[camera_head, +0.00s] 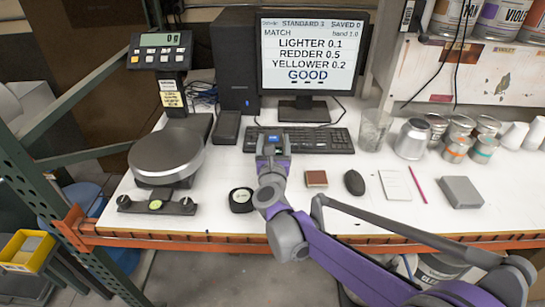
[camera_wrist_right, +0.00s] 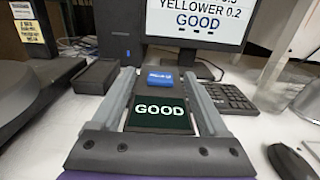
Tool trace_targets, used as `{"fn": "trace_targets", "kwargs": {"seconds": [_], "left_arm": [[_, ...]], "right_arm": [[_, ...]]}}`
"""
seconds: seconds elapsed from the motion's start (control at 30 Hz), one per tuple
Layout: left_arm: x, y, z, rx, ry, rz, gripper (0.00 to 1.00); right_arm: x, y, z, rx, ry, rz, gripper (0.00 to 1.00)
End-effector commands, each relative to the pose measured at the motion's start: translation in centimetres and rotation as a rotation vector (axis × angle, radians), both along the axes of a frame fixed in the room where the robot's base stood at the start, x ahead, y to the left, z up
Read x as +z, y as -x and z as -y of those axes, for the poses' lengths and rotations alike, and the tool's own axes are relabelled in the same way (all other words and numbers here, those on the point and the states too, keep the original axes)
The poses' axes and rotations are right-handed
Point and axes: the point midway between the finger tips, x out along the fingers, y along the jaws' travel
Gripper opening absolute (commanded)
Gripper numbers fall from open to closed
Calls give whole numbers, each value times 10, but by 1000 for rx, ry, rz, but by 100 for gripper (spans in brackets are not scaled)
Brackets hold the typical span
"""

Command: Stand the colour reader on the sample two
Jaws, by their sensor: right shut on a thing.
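The colour reader (camera_head: 271,140) is a dark device with a blue part on top. Its screen reads GOOD in the right wrist view (camera_wrist_right: 160,108). My right gripper (camera_head: 273,147) is shut on it, with a grey finger along each side, in front of the keyboard. What lies under the reader is hidden, so I cannot tell whether it touches a sample. A small reddish-brown tile (camera_head: 316,178) lies on the bench to the right of the gripper; I see no label on it. My left gripper is out of view.
The monitor (camera_head: 311,48) reads MATCH and GOOD. The keyboard (camera_head: 320,141) is behind the gripper, a scale (camera_head: 165,156) at left. A round black object (camera_head: 241,199), a mouse (camera_head: 354,182) and a grey box (camera_head: 460,191) lie near the front. Cans and a glass (camera_head: 374,128) stand right.

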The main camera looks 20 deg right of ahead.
Motion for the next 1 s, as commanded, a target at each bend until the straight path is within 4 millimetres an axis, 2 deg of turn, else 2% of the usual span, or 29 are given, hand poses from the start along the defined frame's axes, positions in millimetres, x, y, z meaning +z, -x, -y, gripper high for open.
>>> {"fn": "trace_targets", "kwargs": {"seconds": [0.17, 0.4, 0.77, 0.8, 0.9, 1.0], "left_arm": [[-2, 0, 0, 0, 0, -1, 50], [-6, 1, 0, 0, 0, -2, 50], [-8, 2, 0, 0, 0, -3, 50], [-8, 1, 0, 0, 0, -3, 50], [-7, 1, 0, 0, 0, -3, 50], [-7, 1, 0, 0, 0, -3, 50]], "right_arm": [[-12, 0, 0, -1, 1, 1, 0], [-41, 0, 0, -1, 1, 1, 0], [-45, 0, 0, -1, 1, 1, 0], [-46, 0, 0, 0, 0, 0, 81], [-45, 0, 0, 0, 0, 0, 99], [-45, 0, 0, 0, 0, 0, 100]]}}
